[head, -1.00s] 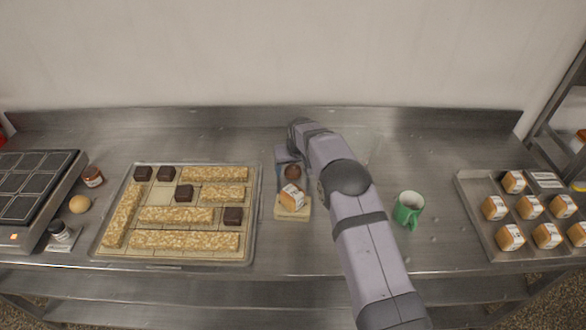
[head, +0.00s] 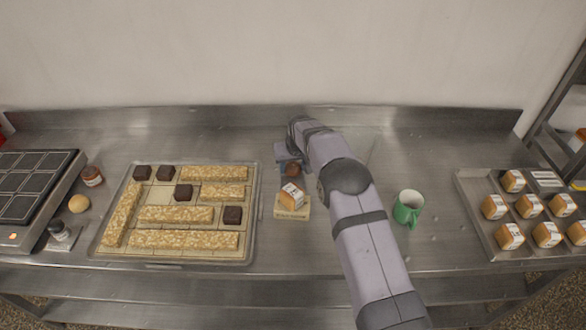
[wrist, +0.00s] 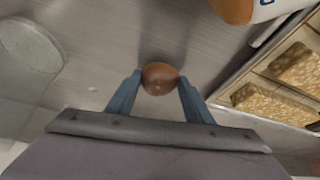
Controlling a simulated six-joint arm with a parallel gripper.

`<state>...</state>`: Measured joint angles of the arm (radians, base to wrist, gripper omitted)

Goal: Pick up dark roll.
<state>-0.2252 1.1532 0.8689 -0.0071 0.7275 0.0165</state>
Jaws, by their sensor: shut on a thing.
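The dark roll (wrist: 160,77) is a small round brown bun. In the wrist view it sits between the two blue fingertips of my gripper (wrist: 159,86), which touch it on both sides. My gripper is shut on it. In the head view the dark roll (head: 292,169) shows partly at the end of my arm, behind a wrapped loaf, and my gripper (head: 289,163) is partly hidden by the arm. I cannot tell whether the roll is clear of the counter.
A wrapped loaf (head: 291,194) rests on a small board (head: 291,213) just in front. A tray of bars and dark cubes (head: 256,215) is to the left. A green mug (head: 407,209) and a tray of wrapped loaves (head: 478,222) are to the right. A pale roll (head: 79,204) lies far left.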

